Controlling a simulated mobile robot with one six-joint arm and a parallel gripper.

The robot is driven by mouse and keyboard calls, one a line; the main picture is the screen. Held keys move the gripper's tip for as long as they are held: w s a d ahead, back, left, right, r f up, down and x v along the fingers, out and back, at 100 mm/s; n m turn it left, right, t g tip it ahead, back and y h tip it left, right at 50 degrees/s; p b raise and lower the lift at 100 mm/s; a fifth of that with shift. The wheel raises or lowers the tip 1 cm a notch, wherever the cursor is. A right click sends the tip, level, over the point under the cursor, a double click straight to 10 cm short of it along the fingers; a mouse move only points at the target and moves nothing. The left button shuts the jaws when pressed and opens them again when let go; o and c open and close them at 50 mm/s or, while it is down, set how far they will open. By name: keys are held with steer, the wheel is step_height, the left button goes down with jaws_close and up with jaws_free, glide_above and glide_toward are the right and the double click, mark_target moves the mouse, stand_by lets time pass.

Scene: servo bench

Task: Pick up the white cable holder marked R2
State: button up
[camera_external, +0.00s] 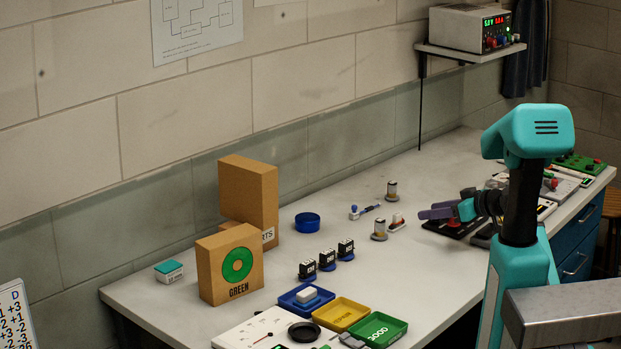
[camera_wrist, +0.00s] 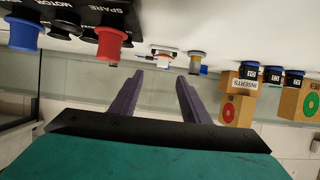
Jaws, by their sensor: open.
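A small white piece with a reddish part (camera_external: 397,222) lies on the bench just left of my gripper in the external view. A white piece with an orange-red part also shows in the wrist view (camera_wrist: 164,53), just beyond my fingertips. It looks like the cable holder, but I cannot read an R2 mark on it. My gripper (camera_external: 430,213) has two purple fingers held above the bench. In the wrist view my gripper (camera_wrist: 160,75) is open, with nothing between the fingers and a gap to the white piece.
A metal-and-dark cylinder (camera_external: 379,231) stands close beside the white piece; another (camera_external: 392,190) stands behind. A blue-and-white tool (camera_external: 364,211) lies nearby. Cardboard boxes (camera_external: 230,265) stand farther left.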

mark_target(400, 217)
steer(key=shift+p+x, duration=0.85)
steer(key=shift+p, duration=3.3)
steer(key=p+x, duration=0.2)
steer(key=p, duration=0.2)
steer(key=shift+w+a+f, duration=0.1)
steer(key=shift+w+a, duration=0.1)
steer(key=shift+a, duration=0.15)
steer(key=shift+p+x, duration=0.5)
steer(key=shift+x, duration=1.1)
steer(key=shift+f, duration=0.15)
steer(key=shift+p+x, duration=0.9)
steer(key=shift+x, duration=0.8)
steer(key=shift+w+a+f, duration=0.15)
steer(key=shift+a+f, duration=0.05)
steer(key=shift+a, duration=0.15)
steer(key=shift+w+a+f, duration=0.2)
steer(key=shift+a, duration=0.2)
